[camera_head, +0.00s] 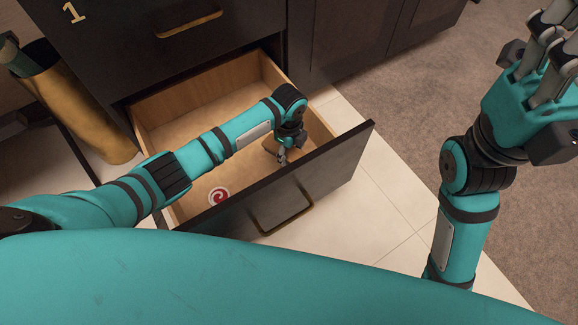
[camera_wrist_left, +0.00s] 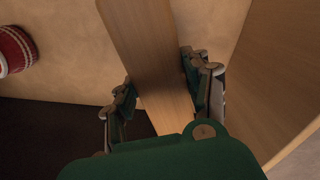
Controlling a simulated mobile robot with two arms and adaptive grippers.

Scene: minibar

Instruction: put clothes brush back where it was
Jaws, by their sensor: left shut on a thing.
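The clothes brush (camera_wrist_left: 145,35) shows in the left wrist view as a long, flat piece of light brown wood. My left gripper (camera_wrist_left: 160,82) is shut on it, with one finger on each side. The brush's bristles are not visible. In the head view my left gripper (camera_head: 282,156) reaches down inside the open drawer (camera_head: 147,122), near its right end and front panel. The brush is mostly hidden there by the gripper and arm. I cannot tell whether it touches the drawer floor. My right gripper (camera_head: 548,65) is at the upper right, away from the drawer, its fingertips partly cut off.
A round red-and-white object (camera_head: 219,196) lies in the drawer near the front; it also shows in the left wrist view (camera_wrist_left: 14,50). The drawer front (camera_head: 330,165) has a brass handle (camera_head: 285,213). A gold bin (camera_head: 75,110) stands left of the drawer. The drawer's back floor looks clear.

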